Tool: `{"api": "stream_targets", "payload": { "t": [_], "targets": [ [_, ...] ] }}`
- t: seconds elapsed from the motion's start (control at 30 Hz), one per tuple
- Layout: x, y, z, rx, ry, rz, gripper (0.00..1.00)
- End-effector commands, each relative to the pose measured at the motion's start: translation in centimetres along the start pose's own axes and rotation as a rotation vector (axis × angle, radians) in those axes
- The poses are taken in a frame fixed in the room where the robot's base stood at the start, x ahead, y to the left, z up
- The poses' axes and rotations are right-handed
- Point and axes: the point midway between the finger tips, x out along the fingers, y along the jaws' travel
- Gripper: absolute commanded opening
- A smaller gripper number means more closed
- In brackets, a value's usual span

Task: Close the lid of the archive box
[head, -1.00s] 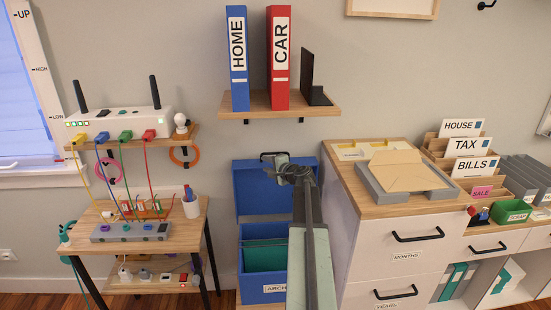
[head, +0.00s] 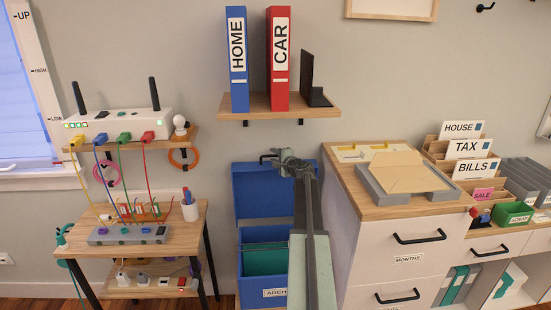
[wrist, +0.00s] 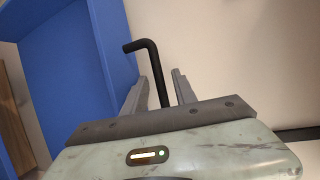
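The blue archive box (head: 265,292) stands low against the wall in the head view, with green folders inside. Its blue lid (head: 262,190) is open, standing up at the back of the box. A black bent handle (head: 268,157) sticks out at the lid's top edge. My gripper (head: 288,160) is at the upper right part of the lid, beside the handle. In the wrist view the black handle (wrist: 152,62) passes between the two fingers, with gaps showing at its sides. The gripper is open. My arm covers the right side of the box and lid.
A wooden-topped cabinet (head: 345,185) with a grey tray (head: 415,197) stands close on the right. A shelf (head: 262,108) with two binders is above. A small table (head: 175,228) with cables and a power strip stands to the left.

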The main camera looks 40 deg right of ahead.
Motion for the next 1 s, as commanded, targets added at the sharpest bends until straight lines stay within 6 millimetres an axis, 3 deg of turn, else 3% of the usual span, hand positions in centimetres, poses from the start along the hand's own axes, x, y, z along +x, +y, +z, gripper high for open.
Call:
{"api": "stream_targets", "payload": {
  "t": [0.1, 0.23, 1.0],
  "targets": [
    [-0.06, -0.01, 0.05, 0.0, 0.0, 0.0, 0.33],
    [-0.07, -0.01, 0.08, 0.0, -0.001, 0.0, 0.0],
    [-0.03, 0.02, 0.22, -0.001, -0.003, 0.001, 0.0]
  ]
}}
